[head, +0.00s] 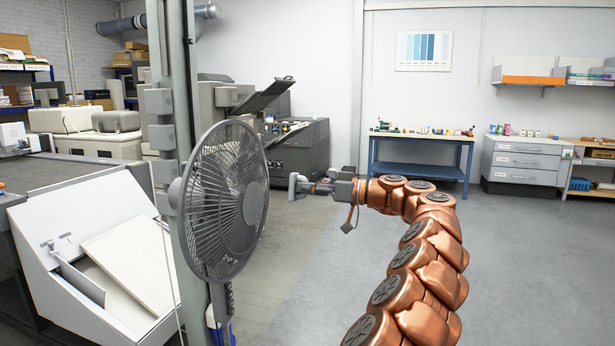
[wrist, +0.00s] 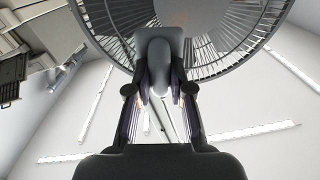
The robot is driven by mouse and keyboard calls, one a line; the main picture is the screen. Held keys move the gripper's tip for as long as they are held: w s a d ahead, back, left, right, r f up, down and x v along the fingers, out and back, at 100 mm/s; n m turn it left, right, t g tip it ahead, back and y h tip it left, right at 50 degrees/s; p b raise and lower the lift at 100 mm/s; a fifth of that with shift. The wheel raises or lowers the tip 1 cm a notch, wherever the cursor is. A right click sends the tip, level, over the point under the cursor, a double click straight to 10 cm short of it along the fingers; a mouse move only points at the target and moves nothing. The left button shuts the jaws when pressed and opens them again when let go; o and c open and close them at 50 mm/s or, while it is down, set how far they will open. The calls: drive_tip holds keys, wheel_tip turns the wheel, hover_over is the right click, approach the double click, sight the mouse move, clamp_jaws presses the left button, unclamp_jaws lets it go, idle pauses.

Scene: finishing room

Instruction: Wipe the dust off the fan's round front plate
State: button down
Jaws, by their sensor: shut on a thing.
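The grey standing fan (head: 225,200) is at left centre in the head view, its round wire guard turned to the right. My gripper (head: 313,187) is shut on a pale grey wiping tool (head: 296,187), with a visible gap between tool and fan. In the wrist view the gripper's fingers (wrist: 160,92) clasp the wiping tool (wrist: 159,65) from both sides.
A grey post (head: 172,130) stands right behind the fan. A blue workbench (head: 420,160) and a drawer cabinet (head: 520,165) stand at the back wall. The floor (head: 330,260) right of the fan is clear.

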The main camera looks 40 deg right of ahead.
drive_tip(key=m+p, duration=0.1)
drive_tip(key=p, duration=0.1)
drive_tip(key=r+m+p, duration=0.1)
drive_tip(key=p, duration=0.2)
drive_tip(key=shift+s+a+r, duration=0.1)
drive_tip(key=shift+a+r, duration=0.05)
drive_tip(key=shift+a, duration=0.15)
drive_tip(key=shift+s+a+f+m+h+p, duration=0.1)
drive_tip(key=shift+s+a+f+m+p, duration=0.4)
drive_tip(key=shift+p, duration=1)
drive_tip(key=shift+s+a+m+h+p, duration=0.1)
drive_tip(key=shift+s+a+m+p, duration=0.2)
drive_tip(key=shift+a+m+p, duration=0.9)
drive_tip(key=shift+s+a+f+m+h+p, duration=0.1)
drive_tip(key=shift+s+f+m+p, duration=0.25)
drive_tip(key=shift+p, duration=1.5)
drive_tip(key=shift+p+x, duration=1.25)
drive_tip(key=shift+x, duration=1.55)
drive_tip(key=shift+b+x, duration=0.9)
drive_tip(key=shift+x, duration=0.3)
drive_tip(key=shift+r, duration=0.2)
drive_tip(key=shift+w+d+b, duration=0.2)
drive_tip(key=shift+w+d, duration=0.3)
drive_tip(key=shift+d, duration=0.4)
drive_tip(key=shift+w+d+b, duration=0.15)
drive_tip(key=shift+w+d, duration=0.4)
drive_tip(key=shift+d, duration=0.35)
drive_tip(key=shift+f+b, duration=0.15)
drive_tip(key=shift+b, duration=0.5)
